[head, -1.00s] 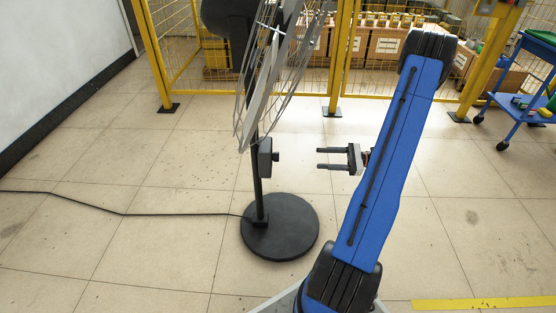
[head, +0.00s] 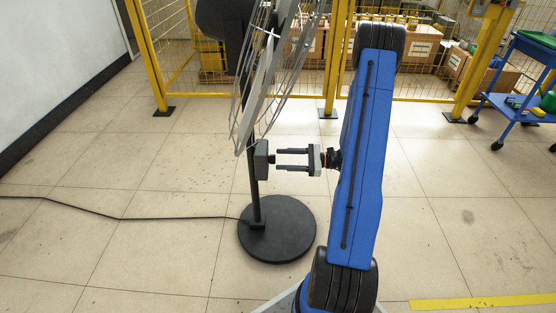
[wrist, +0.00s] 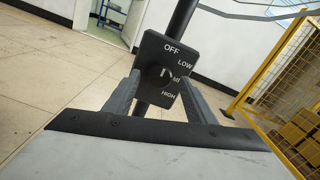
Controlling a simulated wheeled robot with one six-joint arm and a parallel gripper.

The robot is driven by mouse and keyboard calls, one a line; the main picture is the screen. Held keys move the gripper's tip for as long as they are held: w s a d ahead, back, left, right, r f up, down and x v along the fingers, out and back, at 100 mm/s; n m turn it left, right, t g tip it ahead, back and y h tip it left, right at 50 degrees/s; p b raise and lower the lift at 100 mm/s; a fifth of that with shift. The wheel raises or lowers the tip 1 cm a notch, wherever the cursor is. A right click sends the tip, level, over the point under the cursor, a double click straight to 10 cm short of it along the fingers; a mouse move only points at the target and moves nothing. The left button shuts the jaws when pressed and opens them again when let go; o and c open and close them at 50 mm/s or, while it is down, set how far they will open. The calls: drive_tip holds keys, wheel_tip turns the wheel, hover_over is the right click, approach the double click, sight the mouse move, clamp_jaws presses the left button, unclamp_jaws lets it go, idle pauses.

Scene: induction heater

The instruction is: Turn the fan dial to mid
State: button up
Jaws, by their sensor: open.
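The fan (head: 258,90) stands on a black pole with a round black base. Its dark control box (head: 261,161) is on the pole, with the dial (head: 271,159) facing right towards my gripper (head: 279,160). In the wrist view the box (wrist: 155,50) shows OFF, LOW, a partly covered MI label and HIGH. The round black dial (wrist: 157,77) has a white mark, whose exact setting I cannot tell. My gripper (wrist: 160,82) is open, with one finger on each side of the dial in the wrist view. I cannot tell whether the fingers touch it.
A black cable (head: 170,218) runs left from the fan base (head: 277,230) across the floor. A yellow mesh fence (head: 215,60) with boxes (head: 415,50) behind it closes the back. A blue cart (head: 520,85) stands at right. Floor around the fan is otherwise clear.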

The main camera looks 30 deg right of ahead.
drive_tip(key=shift+x, duration=1.25)
drive_tip(key=c, duration=1)
drive_tip(key=shift+c, duration=0.2)
